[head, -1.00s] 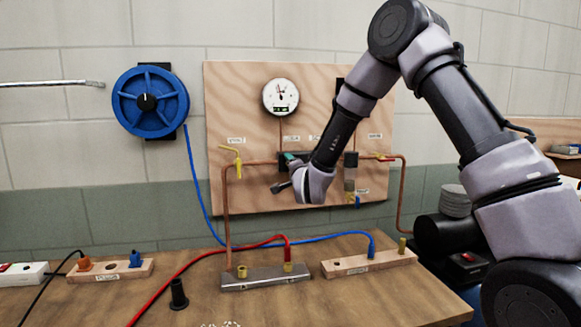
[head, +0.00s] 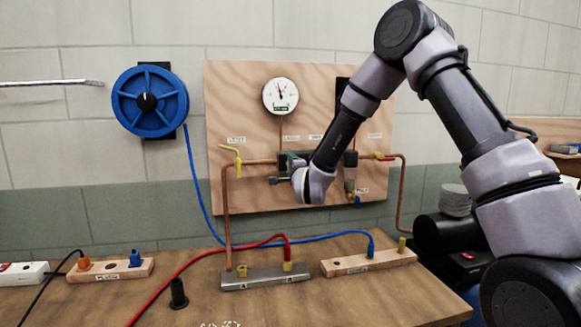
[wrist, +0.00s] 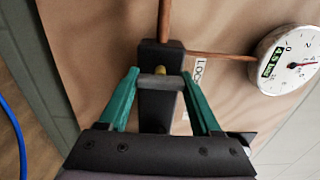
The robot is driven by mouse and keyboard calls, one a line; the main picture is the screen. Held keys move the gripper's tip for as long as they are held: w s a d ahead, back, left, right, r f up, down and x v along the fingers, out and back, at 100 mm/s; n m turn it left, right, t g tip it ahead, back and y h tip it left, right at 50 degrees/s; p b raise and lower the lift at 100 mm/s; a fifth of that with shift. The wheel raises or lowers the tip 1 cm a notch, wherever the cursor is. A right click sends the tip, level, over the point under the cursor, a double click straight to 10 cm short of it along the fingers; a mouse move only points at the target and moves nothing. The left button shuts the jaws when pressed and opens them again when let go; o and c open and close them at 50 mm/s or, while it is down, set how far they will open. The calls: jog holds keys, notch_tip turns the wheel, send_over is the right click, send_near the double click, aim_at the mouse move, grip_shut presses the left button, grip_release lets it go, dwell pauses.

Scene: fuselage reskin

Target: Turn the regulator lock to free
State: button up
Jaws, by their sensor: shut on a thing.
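The regulator (wrist: 158,110) is a dark block on the copper pipe of the plywood board, with a grey crossbar (wrist: 160,82) and a brass pin at its front in the wrist view. My gripper (wrist: 161,76) has its green fingers on both ends of this crossbar, shut on it. I take the bar to be the regulator lock. A label beginning "LOC" (wrist: 199,72) sits beside it, partly hidden. In the head view my gripper (head: 290,160) is at the dark regulator block (head: 282,158), and my wrist hides much of it.
A round gauge (head: 280,96) is above the regulator. A yellow-handled valve (head: 231,149) is left and a red-handled valve (head: 382,156) right. Copper pipes, a blue hose reel (head: 150,102) and hoses surround the board (head: 240,85). The bench (head: 200,295) below holds fittings.

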jog(key=shift+f, duration=0.1)
jog(key=o, duration=1.4)
jog(key=v, duration=1.1)
jog(key=shift+w, duration=0.1)
